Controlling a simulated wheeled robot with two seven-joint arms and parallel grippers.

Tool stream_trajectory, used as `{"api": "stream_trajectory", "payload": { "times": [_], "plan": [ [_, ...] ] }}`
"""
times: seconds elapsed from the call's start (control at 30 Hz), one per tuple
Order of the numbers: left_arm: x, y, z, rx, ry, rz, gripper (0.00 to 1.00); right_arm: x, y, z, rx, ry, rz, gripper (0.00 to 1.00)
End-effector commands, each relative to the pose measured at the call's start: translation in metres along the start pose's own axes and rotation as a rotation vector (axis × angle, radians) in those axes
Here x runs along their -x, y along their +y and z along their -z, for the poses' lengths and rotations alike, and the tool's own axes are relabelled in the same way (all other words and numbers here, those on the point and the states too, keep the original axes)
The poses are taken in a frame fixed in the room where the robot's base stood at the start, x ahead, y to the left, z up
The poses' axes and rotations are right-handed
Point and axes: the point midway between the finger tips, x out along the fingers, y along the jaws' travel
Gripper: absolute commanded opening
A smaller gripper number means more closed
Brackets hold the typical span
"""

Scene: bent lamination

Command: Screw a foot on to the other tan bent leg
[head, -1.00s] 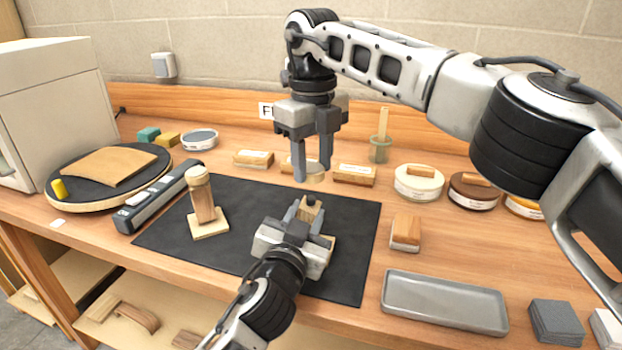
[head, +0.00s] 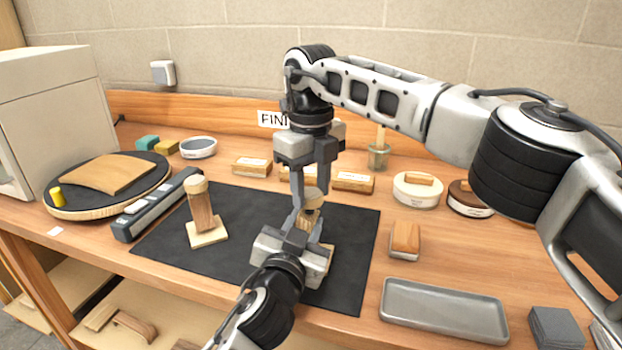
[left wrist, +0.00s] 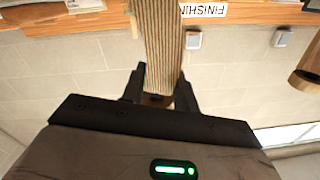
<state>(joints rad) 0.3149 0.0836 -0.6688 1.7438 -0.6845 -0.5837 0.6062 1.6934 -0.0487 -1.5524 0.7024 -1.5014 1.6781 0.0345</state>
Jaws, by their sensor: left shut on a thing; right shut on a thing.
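My left gripper (head: 296,232) is shut on a tan bent leg (head: 307,218), which stands over the black mat. The leg's striped laminated side shows between the fingers in the left wrist view (left wrist: 162,40). My right gripper (head: 313,192) is above it, shut on a pale round wooden foot (head: 313,195) at the leg's top. The fingers partly hide the foot, and I cannot tell whether it is threaded on. The other tan bent leg (head: 202,212) stands on a pale square base to the left, with a round foot (head: 196,184) on top.
The black mat (head: 255,205) has free room around the legs. A grey level-like tool (head: 155,207) and round turntable (head: 62,205) lie left. A sanding block (head: 405,238), grey tray (head: 445,308) and round tins (head: 417,190) are right. Small wooden boxes (head: 252,167) stand behind.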

Motion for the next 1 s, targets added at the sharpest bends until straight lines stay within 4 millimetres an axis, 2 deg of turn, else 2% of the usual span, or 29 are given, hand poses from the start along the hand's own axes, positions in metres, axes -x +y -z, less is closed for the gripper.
{"api": "stream_trajectory", "payload": {
  "times": [1.0],
  "plan": [
    [0.0002, 0.0008, -0.001, 0.002, -0.002, -0.002, 0.0, -0.0112, -0.0002, -0.0001, 0.0, 0.0, 0.0, 0.19]
  ]
}}
